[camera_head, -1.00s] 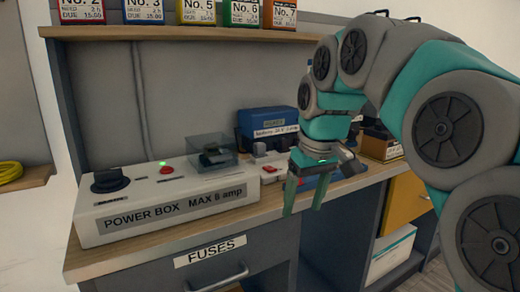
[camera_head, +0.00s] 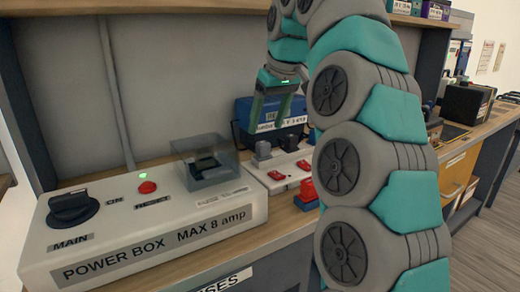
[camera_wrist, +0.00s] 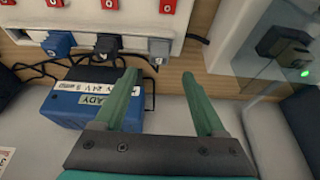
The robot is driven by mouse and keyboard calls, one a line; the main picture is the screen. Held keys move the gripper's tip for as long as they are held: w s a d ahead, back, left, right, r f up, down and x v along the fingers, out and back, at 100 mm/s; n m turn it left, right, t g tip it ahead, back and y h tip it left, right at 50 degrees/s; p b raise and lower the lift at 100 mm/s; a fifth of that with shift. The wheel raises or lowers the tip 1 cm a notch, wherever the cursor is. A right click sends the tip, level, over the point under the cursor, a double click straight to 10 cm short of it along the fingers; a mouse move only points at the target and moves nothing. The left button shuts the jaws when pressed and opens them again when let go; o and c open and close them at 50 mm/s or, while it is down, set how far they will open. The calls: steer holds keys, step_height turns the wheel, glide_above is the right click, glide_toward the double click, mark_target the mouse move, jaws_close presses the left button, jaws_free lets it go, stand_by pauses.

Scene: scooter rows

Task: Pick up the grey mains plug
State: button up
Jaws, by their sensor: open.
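The grey mains plug (camera_wrist: 158,47) sits at the end of a row of plugs on the white power strip (camera_wrist: 110,18) in the wrist view. A dark plug (camera_wrist: 107,45) and a blue plug (camera_wrist: 58,44) are beside it. In the head view the grey plug (camera_head: 263,150) is on the strip (camera_head: 258,173), close to the power box. My gripper (camera_wrist: 160,77) is open and empty, apart from the plug, which appears beyond and between its fingertips. In the head view my gripper (camera_head: 267,122) is above and behind the strip.
The power box (camera_head: 150,225) stands left of the strip, with a clear cover (camera_head: 206,160) on top. A blue box (camera_head: 272,119) is close behind the plugs; it also shows in the wrist view (camera_wrist: 85,100). Dark cables run near the plugs. A red object (camera_head: 306,188) lies in front.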

mark_target(263, 143)
steer(key=b+x, duration=0.1)
steer(key=x, duration=0.2)
steer(key=shift+s+d+f, duration=0.1)
steer(key=shift+s+f, duration=0.05)
steer(key=shift+b+x, duration=0.3)
steer(key=shift+x, duration=1.55)
steer(key=shift+d, duration=0.1)
steer(key=shift+c, duration=0.3)
jaws_close()
